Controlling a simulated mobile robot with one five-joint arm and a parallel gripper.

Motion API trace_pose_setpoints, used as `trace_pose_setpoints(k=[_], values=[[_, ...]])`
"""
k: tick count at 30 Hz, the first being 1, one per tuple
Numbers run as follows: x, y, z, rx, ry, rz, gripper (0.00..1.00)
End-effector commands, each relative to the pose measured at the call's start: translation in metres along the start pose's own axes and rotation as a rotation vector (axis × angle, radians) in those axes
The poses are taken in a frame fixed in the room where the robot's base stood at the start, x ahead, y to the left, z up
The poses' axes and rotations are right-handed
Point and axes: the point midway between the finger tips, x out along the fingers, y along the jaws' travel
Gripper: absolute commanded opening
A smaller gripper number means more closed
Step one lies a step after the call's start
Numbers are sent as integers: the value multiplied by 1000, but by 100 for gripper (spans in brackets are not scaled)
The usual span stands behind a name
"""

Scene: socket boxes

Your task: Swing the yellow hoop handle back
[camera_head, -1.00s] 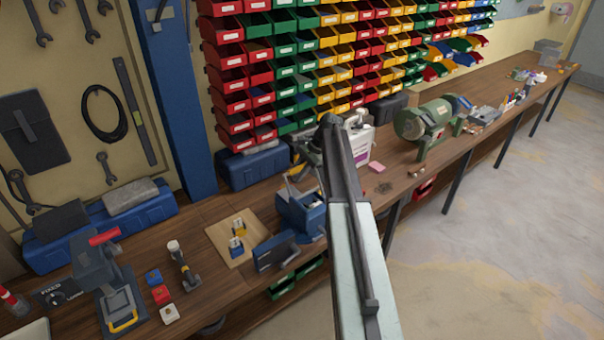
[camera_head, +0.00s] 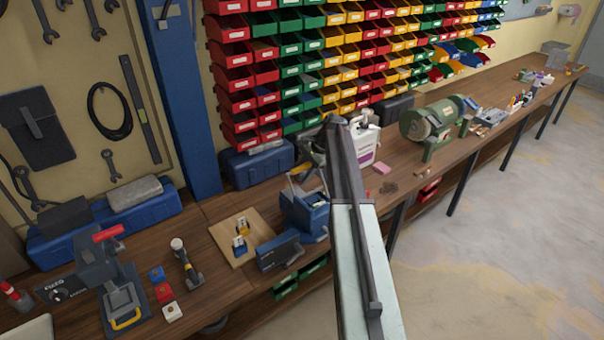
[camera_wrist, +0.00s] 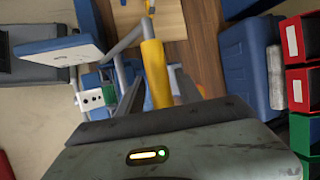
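The yellow hoop handle (camera_wrist: 154,72) shows in the wrist view as a yellow grip on grey rods, above a blue box. In the head view its yellow grip (camera_head: 301,168) rises over the blue box (camera_head: 308,218), and my arm hides part of it. My gripper (camera_wrist: 160,88) has its dark fingers on either side of the yellow grip, with a gap showing between them. Whether a finger touches the grip I cannot tell. The box's blue open lid (camera_head: 279,251) hangs at its front left.
A wooden board (camera_head: 262,228) with small yellow-and-blue items lies left of the box. A blue case (camera_head: 257,163) stands behind, below the coloured bins (camera_head: 300,60). A white jug (camera_head: 364,143) and green grinder (camera_head: 435,125) stand to the right. The bench edge is close in front.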

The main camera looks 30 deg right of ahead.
Motion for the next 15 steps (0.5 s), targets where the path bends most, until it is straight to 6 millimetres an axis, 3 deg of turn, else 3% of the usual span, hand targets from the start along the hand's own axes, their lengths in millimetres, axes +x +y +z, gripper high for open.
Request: trace_pose_setpoints(k=[8, 15], values=[[-9, -2, 1, 0, 0, -3, 42], [-52, -4, 3, 1, 1, -3, 42]])
